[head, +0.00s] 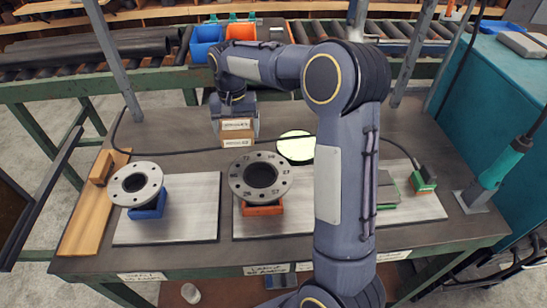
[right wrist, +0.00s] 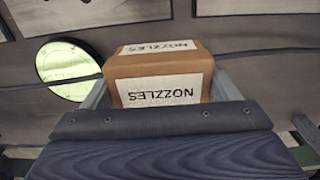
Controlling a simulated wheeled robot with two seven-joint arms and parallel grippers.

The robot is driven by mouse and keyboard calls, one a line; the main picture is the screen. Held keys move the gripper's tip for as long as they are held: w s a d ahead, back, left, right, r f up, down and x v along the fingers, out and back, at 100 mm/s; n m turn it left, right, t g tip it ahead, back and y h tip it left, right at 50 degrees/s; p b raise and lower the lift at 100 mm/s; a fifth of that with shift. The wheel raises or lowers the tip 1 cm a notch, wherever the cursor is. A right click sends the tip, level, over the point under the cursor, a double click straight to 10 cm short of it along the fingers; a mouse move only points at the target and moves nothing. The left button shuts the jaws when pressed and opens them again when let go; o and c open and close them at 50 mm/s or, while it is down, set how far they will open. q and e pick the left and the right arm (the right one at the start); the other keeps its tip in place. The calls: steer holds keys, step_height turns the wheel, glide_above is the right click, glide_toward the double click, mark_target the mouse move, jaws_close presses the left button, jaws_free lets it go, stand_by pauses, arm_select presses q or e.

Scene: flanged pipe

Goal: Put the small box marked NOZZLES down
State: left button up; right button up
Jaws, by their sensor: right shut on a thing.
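The small brown box marked NOZZLES (head: 237,143) is at the back of the workbench, left of my raised forearm. In the right wrist view the box (right wrist: 158,68) shows white NOZZLES labels on two faces. My right gripper (head: 237,122) is shut on it, with one grey finger on each side; the fingers also show in the right wrist view (right wrist: 166,84). The box is over or on the dark bench top (head: 190,135); I cannot tell whether its underside touches. My left gripper is not in view.
A pale green disc (head: 296,147) lies right of the box. A light flange (head: 136,184) on a blue block and a darker flange (head: 260,176) on an orange block stand in front, on pale plates. A black cable (head: 180,152) crosses behind them.

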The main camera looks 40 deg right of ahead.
glide_toward(240, 154)
steer(key=s+f, duration=0.1)
steer(key=s+a+f, duration=0.1)
steer(key=f, duration=0.1)
steer(key=s+f, duration=0.1)
steer(key=f, duration=0.1)
steer(key=shift+s+a+f+p, duration=0.15)
steer(key=shift+s+a+p, duration=0.2)
steer(key=shift+a, duration=0.05)
steer(key=shift+f, duration=0.15)
steer(key=shift+f, duration=0.1)
